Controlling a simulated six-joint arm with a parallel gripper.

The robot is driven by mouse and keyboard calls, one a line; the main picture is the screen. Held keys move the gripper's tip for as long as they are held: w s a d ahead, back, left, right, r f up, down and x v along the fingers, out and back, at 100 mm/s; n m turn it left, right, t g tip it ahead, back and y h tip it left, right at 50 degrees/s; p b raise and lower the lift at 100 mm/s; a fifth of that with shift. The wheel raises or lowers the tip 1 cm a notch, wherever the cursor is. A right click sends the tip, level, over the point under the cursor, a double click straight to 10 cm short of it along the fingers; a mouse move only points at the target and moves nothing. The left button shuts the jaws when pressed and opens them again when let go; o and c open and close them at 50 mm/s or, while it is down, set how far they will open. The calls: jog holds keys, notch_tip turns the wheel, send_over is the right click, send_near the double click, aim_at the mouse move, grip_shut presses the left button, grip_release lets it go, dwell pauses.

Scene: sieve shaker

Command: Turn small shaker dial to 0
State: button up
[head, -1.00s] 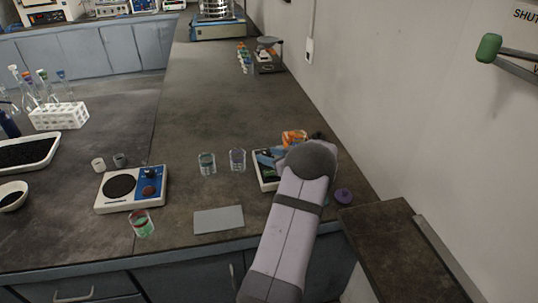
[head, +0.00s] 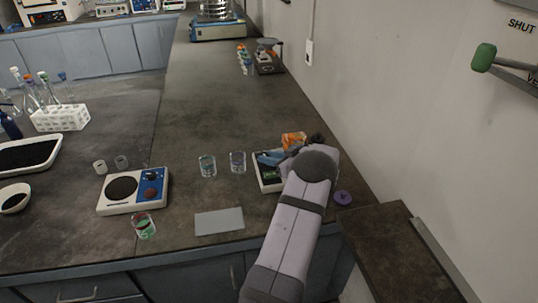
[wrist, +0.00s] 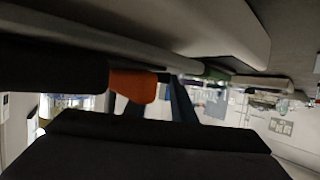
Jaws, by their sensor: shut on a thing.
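A purple disc (head: 343,198) lies right of my wrist. Two glass beakers (head: 207,166) stand left of the shaker, with a grey mat (head: 219,221) in front. A white and blue hotplate (head: 107,205) is farther left. The wall is close on the right.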

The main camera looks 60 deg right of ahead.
jog(key=shift+d+r+n+y, duration=0.15)
jog(key=shift+n+y, duration=0.45)
jog(key=shift+y, duration=0.1)
